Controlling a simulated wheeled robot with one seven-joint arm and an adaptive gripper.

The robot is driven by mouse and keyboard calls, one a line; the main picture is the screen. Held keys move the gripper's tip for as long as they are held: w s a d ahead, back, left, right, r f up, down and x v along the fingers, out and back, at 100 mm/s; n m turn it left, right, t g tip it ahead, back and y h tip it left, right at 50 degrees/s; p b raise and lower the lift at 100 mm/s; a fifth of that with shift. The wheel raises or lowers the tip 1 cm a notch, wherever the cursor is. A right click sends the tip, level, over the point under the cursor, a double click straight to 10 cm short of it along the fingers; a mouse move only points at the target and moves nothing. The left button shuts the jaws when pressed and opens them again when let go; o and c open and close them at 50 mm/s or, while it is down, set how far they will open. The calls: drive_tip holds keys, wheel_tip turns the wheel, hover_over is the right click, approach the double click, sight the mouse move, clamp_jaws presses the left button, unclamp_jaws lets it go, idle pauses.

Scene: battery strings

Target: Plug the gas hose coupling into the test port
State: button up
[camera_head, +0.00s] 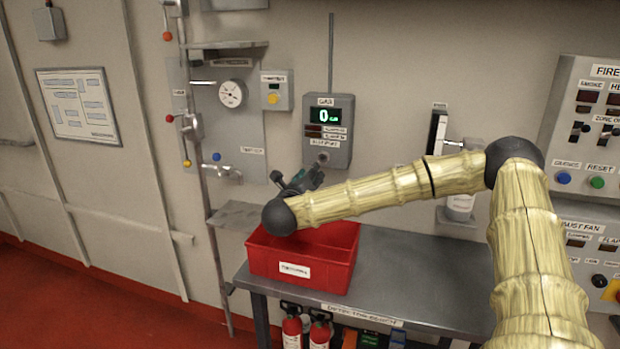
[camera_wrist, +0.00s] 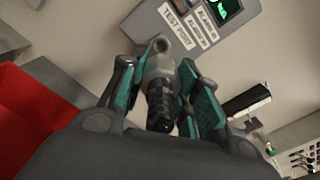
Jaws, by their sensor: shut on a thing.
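My gripper (camera_wrist: 160,82) is shut on the gas hose coupling (camera_wrist: 161,92), a grey collar with a dark ribbed part behind it, between teal-and-black fingers. The grey gas detector (camera_head: 341,118) is on the wall, with a green display reading 0. Its test port (camera_head: 322,157) is a small round fitting at the bottom. In the wrist view the round port (camera_wrist: 160,45) shows by the "TEST PORT" label, right at the coupling's front end. In the head view my gripper (camera_head: 312,178) is just below the port. I cannot tell whether coupling and port touch.
A red bin (camera_head: 300,262) stands on the grey bench (camera_head: 420,275) below my gripper. A gauge panel (camera_head: 231,94) with pipes and valves is to the left. A small yellow-button box (camera_head: 276,90) is beside the detector. The bench right of the bin is clear.

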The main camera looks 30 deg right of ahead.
drive_tip(key=shift+b, duration=0.35)
drive_tip(key=shift+b+x, duration=0.75)
drive_tip(key=shift+x, duration=2.1)
drive_tip(key=shift+b, duration=1.3)
drive_tip(key=shift+b+x, duration=0.75)
drive_tip(key=shift+x, duration=0.95)
drive_tip(key=o, duration=1.2)
drive_tip(key=v, duration=1.2)
